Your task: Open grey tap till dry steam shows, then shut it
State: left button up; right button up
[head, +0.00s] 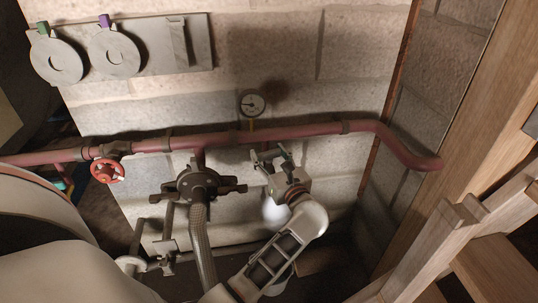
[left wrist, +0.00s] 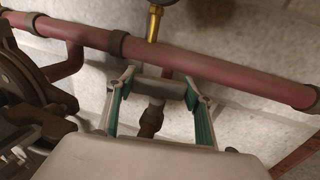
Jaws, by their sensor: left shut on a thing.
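The grey tap (left wrist: 160,87) shows in the left wrist view as a short grey crossbar on a dark brown stem, below the red pipe (left wrist: 185,62). My left gripper (left wrist: 161,80) has one green-lined finger at each end of the bar and is shut on it. In the head view my left gripper (head: 271,160) is just below the red pipe (head: 295,134) and hides most of the tap. A whitish rounded patch (head: 275,214) lies below the gripper; I cannot tell whether it is steam. My right gripper is out of view.
A pressure gauge (head: 253,103) stands above the pipe. A dark round fitting with handles (head: 198,184) and a braided hose (head: 200,240) is close left. A red handwheel (head: 107,170) is further left. Wooden framing (head: 440,235) stands at the right.

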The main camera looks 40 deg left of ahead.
pick_arm(q)
jog(key=shift+r+m+t+h+p, duration=0.3)
jog(key=shift+m+t+p, duration=0.1)
jog(key=shift+t, duration=0.2)
jog(key=shift+a+m+t+h, duration=0.1)
jog(key=shift+m+t+h, duration=0.2)
jog(key=shift+m+t, duration=0.15)
jog(key=shift+f+m+t+h+p, duration=0.2)
jog(key=shift+m+t+h+p, duration=0.25)
jog(key=shift+m+t+h, duration=0.35)
jog(key=shift+f, duration=0.1)
jog(key=o, duration=1.1)
jog(key=shift+s+d, duration=0.1)
jog(key=shift+d, duration=0.1)
jog(key=shift+v, duration=5.9)
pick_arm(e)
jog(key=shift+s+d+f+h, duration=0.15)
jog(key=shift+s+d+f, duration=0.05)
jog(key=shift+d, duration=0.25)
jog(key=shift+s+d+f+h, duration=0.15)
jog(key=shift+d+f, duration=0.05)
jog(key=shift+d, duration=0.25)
pick_arm(q)
jog(key=shift+f, duration=0.1)
